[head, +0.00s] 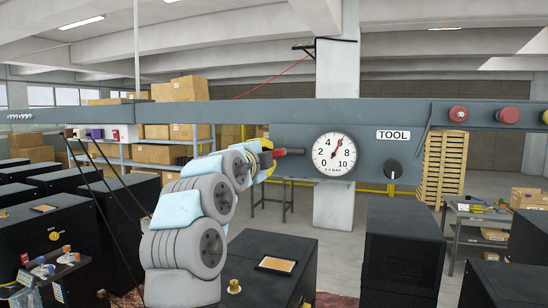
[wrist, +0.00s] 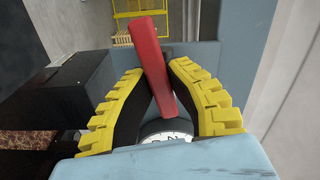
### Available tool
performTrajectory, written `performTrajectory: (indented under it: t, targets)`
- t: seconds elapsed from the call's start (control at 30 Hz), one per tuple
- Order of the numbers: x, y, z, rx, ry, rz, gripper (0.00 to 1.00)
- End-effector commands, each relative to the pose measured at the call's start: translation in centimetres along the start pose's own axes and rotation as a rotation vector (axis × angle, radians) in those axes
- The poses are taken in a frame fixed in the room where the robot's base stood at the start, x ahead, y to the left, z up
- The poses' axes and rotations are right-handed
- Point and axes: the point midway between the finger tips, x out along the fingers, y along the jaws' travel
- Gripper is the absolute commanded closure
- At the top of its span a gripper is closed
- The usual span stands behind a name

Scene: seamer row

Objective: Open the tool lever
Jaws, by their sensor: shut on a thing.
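The red tool lever (head: 290,152) sticks out from the grey panel (head: 300,136) in the head view, just left of the round pressure gauge (head: 334,154). My gripper (head: 267,155) is at the lever. In the wrist view, the lever (wrist: 155,70) runs tilted between the yellow-padded fingers of my gripper (wrist: 155,88), which are shut on it. A strip of the gauge (wrist: 167,136) shows behind the fingers. The lever's pivot is hard to make out. The gauge needle points up and a little right.
A "TOOL" label (head: 394,134) and a black knob (head: 392,168) sit right of the gauge. Red buttons (head: 458,114) are further right. Black cabinets (head: 402,245) stand below the panel. A wooden pallet stack (head: 443,165) is behind.

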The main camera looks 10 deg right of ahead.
Motion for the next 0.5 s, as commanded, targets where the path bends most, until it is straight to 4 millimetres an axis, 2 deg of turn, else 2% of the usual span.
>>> performTrajectory:
  t: [0.4, 0.43, 0.5]
  targets:
    - [0.06, 0.11, -0.02, 0.005, 0.001, 0.002, 1.0]
    - [0.06, 0.11, -0.02, 0.005, 0.001, 0.002, 0.78]
    - [0.05, 0.09, 0.0, 0.005, 0.001, 0.002, 0.57]
